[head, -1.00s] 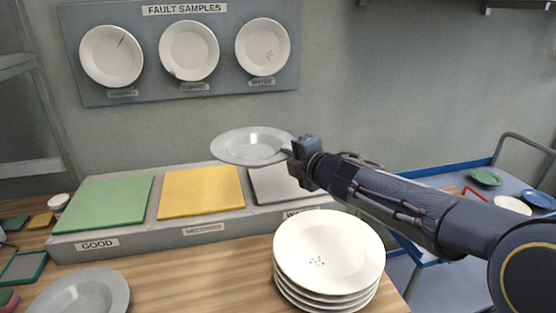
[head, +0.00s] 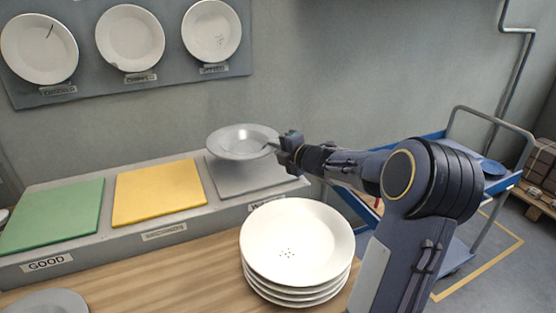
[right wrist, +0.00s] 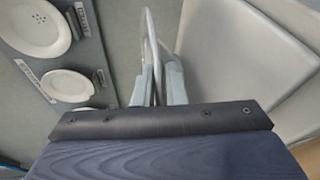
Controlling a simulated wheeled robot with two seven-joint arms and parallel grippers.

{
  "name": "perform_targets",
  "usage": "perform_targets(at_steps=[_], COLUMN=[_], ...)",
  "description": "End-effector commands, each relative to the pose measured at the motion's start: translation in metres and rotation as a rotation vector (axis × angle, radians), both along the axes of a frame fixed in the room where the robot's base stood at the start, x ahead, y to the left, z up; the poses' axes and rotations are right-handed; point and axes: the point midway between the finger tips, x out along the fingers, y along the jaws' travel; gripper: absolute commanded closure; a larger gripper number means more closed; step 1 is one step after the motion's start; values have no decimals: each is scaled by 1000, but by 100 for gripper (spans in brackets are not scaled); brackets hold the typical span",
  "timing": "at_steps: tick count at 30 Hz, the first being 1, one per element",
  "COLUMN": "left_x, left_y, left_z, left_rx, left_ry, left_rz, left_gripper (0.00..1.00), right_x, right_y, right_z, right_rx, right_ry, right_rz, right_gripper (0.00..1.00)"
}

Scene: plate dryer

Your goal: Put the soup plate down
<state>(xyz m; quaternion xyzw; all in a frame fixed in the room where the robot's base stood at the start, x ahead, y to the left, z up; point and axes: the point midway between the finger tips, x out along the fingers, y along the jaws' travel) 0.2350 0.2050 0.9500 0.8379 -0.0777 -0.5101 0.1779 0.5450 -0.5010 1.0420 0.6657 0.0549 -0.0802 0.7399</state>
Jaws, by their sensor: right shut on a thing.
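The soup plate (head: 241,141) is grey and held roughly level in the head view, above the grey mat (head: 246,178) at the right end of the shelf. My right gripper (head: 280,144) is shut on the plate's right rim. In the right wrist view the plate (right wrist: 152,45) shows edge-on between the fingers of the gripper (right wrist: 157,85). The plate looks apart from the mat, though the exact gap cannot be told. My left gripper is not in view.
A green mat (head: 54,215) and a yellow mat (head: 160,193) lie further left on the shelf. A stack of white plates (head: 297,243) stands on the wooden table (head: 150,280) in front. Another grey plate (head: 45,303) is at lower left. A blue trolley (head: 460,220) stands at right.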

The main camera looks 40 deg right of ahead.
Motion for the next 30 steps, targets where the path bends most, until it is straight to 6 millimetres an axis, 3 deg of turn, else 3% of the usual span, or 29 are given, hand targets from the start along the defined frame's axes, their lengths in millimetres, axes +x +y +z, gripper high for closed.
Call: perform_targets(at_steps=[4,11,23,24,30], left_x=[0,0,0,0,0], left_y=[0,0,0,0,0], left_z=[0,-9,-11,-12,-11], left_rx=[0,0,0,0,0], left_ry=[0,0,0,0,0], left_rz=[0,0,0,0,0], left_gripper=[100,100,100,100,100], right_x=[2,3,3,3,3], right_y=[-7,-11,-10,-10,-10], right_z=[-7,-38,-43,-46,-45], right_rx=[2,2,0,-1,0], right_ry=[-3,-4,-5,-1,0], right_rz=[-1,0,1,0,0], right_gripper=[100,100,100,88,66])
